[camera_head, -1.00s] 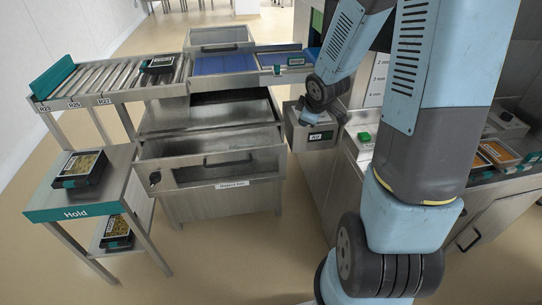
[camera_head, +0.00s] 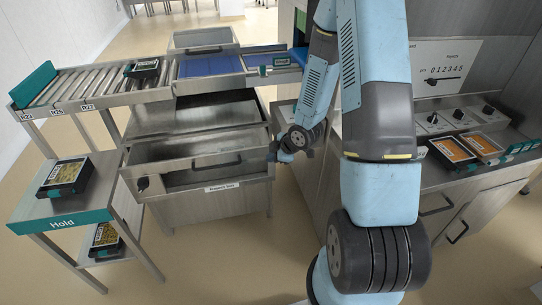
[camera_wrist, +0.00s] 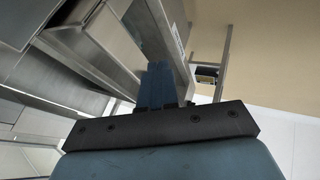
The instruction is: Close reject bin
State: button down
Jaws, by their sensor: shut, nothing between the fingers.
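The reject bin (camera_head: 212,200) is a steel drawer in the cabinet below the conveyor. It is pulled out, with its open top showing and a dark handle (camera_head: 217,165) and a label on its front. My gripper (camera_head: 275,152) is beside the right end of the bin's front, close to it; whether it touches cannot be told. In the wrist view my gripper (camera_wrist: 158,82) is shut and empty, its blue fingers together near a steel edge that appears to be the bin.
A roller conveyor (camera_head: 100,84) with a tray (camera_head: 144,68) runs above left. The Hold stand (camera_head: 62,224) with food trays is at left. A counter (camera_head: 480,165) with trays and knobs is at right. Floor in front of the bin is clear.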

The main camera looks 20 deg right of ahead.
aim_at(260, 156)
jog(key=shift+w+a+f, duration=0.45)
jog(key=shift+w+f, duration=0.6)
jog(key=shift+w, duration=0.25)
jog(key=shift+w+a+f, duration=0.4)
jog(key=shift+w+f, duration=0.6)
jog(key=shift+w, duration=0.25)
jog(key=shift+w+a+f, duration=0.45)
jog(key=shift+w+f, duration=0.6)
jog(key=shift+w, duration=0.25)
